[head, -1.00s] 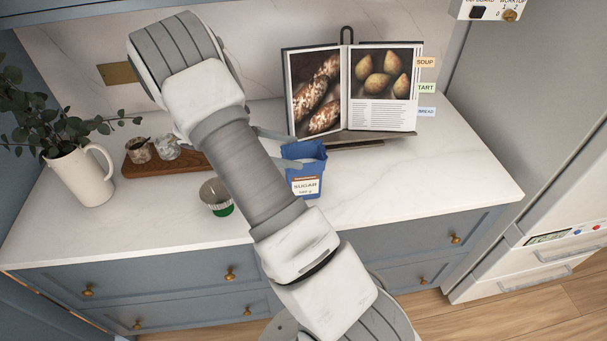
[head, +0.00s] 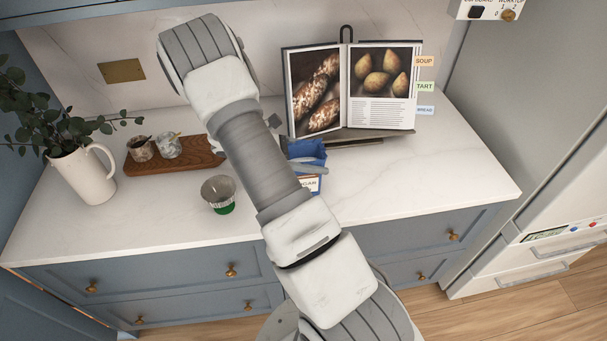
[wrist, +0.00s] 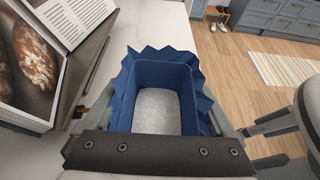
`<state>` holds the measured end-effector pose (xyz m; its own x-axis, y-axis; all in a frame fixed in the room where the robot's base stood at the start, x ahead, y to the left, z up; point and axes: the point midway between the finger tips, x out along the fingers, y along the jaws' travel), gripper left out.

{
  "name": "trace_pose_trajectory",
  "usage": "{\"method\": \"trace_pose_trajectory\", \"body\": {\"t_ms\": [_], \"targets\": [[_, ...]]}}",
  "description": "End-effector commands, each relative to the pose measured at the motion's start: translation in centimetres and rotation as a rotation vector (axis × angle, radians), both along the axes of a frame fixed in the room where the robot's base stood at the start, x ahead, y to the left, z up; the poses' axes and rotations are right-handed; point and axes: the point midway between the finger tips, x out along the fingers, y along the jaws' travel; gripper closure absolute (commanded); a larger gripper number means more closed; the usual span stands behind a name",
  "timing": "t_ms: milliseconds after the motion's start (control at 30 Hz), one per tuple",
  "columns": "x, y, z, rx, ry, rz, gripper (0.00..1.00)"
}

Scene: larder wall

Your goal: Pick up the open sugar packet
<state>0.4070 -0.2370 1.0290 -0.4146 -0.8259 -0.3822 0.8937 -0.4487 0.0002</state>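The open sugar packet (head: 308,152) is blue and stands upright on the counter in front of the cookbook. Its white label is partly covered by one of my fingers in the head view. The wrist view looks down into the packet (wrist: 128,88), with its jagged blue rim and white sugar inside. My gripper (wrist: 165,118) is open around the packet, with a finger on either side. Contact between the fingers and its walls is not clear. In the head view my arm hides much of the gripper.
A cookbook (head: 383,85) on a stand is close behind the packet. A metal cup with a green base (head: 218,194) stands to the left. A wooden board (head: 190,160) with two small pots and a white jug (head: 84,177) are further left. The counter (head: 420,165) is clear to the right.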

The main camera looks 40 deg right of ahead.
Motion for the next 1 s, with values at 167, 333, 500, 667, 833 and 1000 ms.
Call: {"method": "trace_pose_trajectory", "body": {"t_ms": [167,333,500,667,833,1000], "targets": [[0.03,0.03,0.02,0.0,0.0,0.0,0.45],[0.04,0.04,0.02,0.0,0.0,0.001,0.76],[0.05,0.05,0.03,0.0,0.0,0.001,1.0],[0.07,0.02,0.11,-0.001,-0.001,0.001,1.0],[0.06,0.02,0.16,-0.002,-0.002,0.0,1.0],[0.09,0.02,0.78,-0.002,-0.002,0.0,1.0]]}}
